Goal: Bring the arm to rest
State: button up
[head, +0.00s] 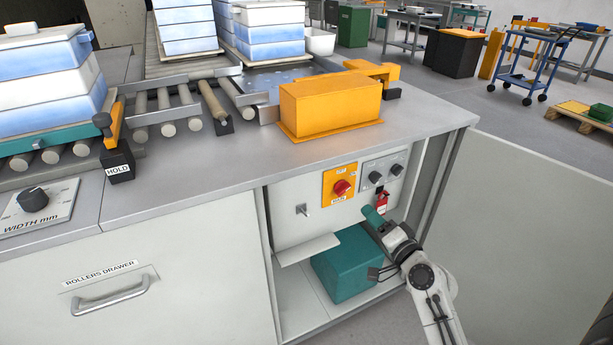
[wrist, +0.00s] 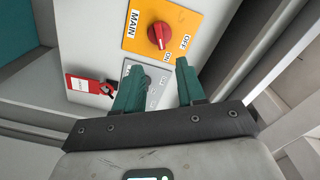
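My gripper (head: 374,217) is inside the open bay under the worktop, in front of the control panel (head: 300,238). In the wrist view my gripper (wrist: 159,66) has its two teal fingers apart, with nothing between them. Beyond the fingertips is the red main switch (wrist: 160,36) on its yellow plate, also seen in the head view (head: 341,187). My arm reaches in from the lower right.
A teal box (head: 345,265) stands in the bay below my gripper. An open door (head: 540,220) is to the right. Above are the worktop edge, an orange cover (head: 330,102), rollers and stacked blue-white blocks (head: 50,75). Open floor lies beyond, with a blue trolley (head: 545,65).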

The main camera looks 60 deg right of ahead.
jog(key=w+a+f+n+g+y, duration=0.1)
jog(key=w+a+f+n+y, duration=0.25)
jog(key=a, duration=0.45)
jog(key=w+a+f+n+g+y, duration=0.2)
jog(key=a+f+n+y, duration=0.25)
jog(key=a, duration=0.25)
jog(key=s+a+f+n+g+y, duration=0.1)
jog(key=s+a+f+n+g, duration=0.25)
jog(key=a, duration=0.25)
jog(key=s+a+f+n+g+y, duration=0.2)
jog(key=s+a+n+g, duration=0.2)
jog(key=a, duration=0.3)
jog(key=s+a+n+g+h, duration=0.2)
jog(key=s+n+g, duration=0.15)
jog(key=s, duration=0.25)
notch_tip(320, 180, up, 18)
jog(key=m+p, duration=0.1)
jog(key=p, duration=1.7)
jog(key=shift+r, duration=0.25)
jog(key=shift+f, duration=0.1)
